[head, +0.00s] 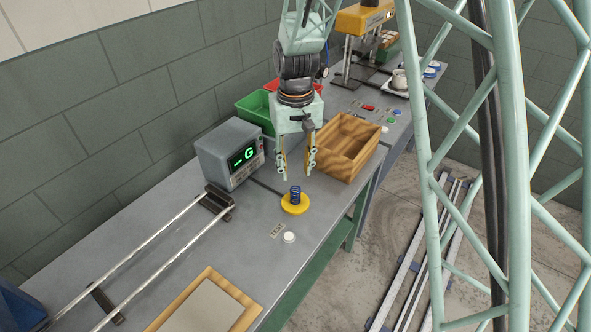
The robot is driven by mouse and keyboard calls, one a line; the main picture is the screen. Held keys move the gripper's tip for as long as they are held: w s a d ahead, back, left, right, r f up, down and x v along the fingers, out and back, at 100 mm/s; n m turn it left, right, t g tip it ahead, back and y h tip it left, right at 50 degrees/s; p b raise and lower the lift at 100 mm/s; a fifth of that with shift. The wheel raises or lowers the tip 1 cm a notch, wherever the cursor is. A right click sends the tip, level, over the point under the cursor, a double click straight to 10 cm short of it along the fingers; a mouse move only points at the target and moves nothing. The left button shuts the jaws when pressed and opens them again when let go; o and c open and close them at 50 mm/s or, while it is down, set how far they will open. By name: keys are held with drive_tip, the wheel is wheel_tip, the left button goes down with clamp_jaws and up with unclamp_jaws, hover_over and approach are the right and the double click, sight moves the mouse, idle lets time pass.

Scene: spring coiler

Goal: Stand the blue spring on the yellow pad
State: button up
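The blue spring (295,195) stands upright on the round yellow pad (296,208) on the grey bench. My gripper (297,177) is above and around the top of the spring in the picture, pointing down. Its two fingers are spread apart, with a clear gap between them. Nothing shows held between the fingers. I cannot tell exactly how far the fingertips are from the spring.
A grey display box (229,153) showing "- G" stands left of the pad. A wooden bin (346,146) is at the right behind it, with a green bin (256,107) farther back. A white button (289,237) and metal rails (148,246) lie nearer.

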idle(0.8)
drive_tip(key=s+d+r+t, duration=0.1)
drive_tip(key=s+d+r, duration=0.35)
drive_tip(key=r, duration=0.35)
drive_tip(key=s+d+r+m, duration=0.1)
drive_tip(key=s+d+r, duration=0.2)
drive_tip(key=s+r, duration=0.4)
drive_tip(key=s+d+r+t, duration=0.1)
drive_tip(key=s+d+r, duration=0.3)
drive_tip(key=r, duration=0.5)
drive_tip(key=s+d+r, duration=0.2)
drive_tip(key=s, duration=0.6)
drive_tip(key=s+d+r+m+t, duration=0.1)
drive_tip(key=s+d+r, duration=0.1)
drive_tip(key=s, duration=0.5)
drive_tip(key=s+d+r, duration=0.2)
drive_tip(key=s+d, duration=0.1)
drive_tip(key=s, duration=0.5)
drive_tip(key=shift+s+d+r+m+t, duration=0.25)
drive_tip(key=shift+s+r+m+t, duration=0.05)
drive_tip(key=shift+s+m+t, duration=0.1)
